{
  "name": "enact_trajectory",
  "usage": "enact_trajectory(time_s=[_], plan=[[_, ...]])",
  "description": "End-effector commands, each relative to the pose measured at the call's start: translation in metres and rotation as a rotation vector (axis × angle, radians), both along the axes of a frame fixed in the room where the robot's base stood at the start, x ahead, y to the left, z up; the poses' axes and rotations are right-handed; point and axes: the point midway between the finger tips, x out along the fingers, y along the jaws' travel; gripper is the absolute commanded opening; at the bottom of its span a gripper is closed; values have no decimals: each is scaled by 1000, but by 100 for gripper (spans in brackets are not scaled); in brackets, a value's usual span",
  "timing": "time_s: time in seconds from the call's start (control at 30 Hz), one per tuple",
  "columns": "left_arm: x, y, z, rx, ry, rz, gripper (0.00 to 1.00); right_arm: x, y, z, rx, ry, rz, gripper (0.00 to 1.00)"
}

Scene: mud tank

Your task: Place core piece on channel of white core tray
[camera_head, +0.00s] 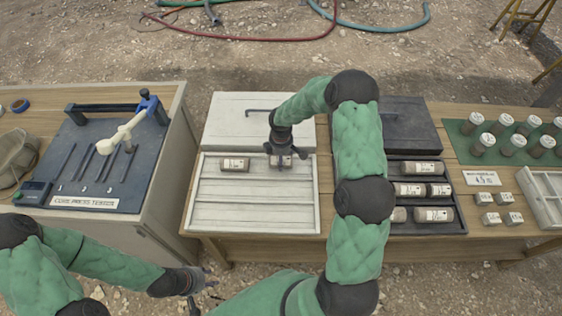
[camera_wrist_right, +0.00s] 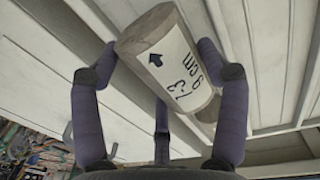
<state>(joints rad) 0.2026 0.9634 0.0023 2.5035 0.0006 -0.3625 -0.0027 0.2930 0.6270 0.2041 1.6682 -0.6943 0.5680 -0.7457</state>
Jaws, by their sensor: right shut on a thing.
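The white core tray (camera_head: 255,218) lies open on the wooden bench, with several long channels. One labelled core piece (camera_head: 235,164) lies at the left of its far channel. My right gripper (camera_head: 280,158) reaches down at the tray's far side, right of that core. It is shut on another core piece (camera_wrist_right: 172,58), a grey-brown cylinder with a white label, an arrow and handwriting. The wrist view shows fingers on both sides of it. I cannot tell whether it touches the channel floor. My left gripper (camera_head: 204,290) is low, in front of the bench, fingers apart and empty.
A black tray (camera_head: 455,226) with several labelled cores stands to the right, behind my right arm. Capped jars (camera_head: 483,144) on a green mat and small blocks lie farther right. A core press tester (camera_head: 100,165) stands on the left table.

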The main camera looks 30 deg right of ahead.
Motion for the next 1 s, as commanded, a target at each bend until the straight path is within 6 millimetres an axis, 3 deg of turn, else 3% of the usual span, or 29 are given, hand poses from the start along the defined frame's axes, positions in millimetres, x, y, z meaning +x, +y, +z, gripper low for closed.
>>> enact_trajectory(time_s=[0.13,0.53,0.57,0.63,1.0], plan=[[0,0,-10,0,0,0,40,-1,1,-23,1,3,1,19],[0,0,-12,0,0,0,40,-1,1,-26,0,2,1,19],[0,0,-12,0,0,0,40,-2,1,-27,1,4,1,77],[0,0,-11,0,0,0,40,-2,1,-27,1,4,1,97],[0,0,-11,0,0,0,40,-2,1,-26,1,4,1,98]])
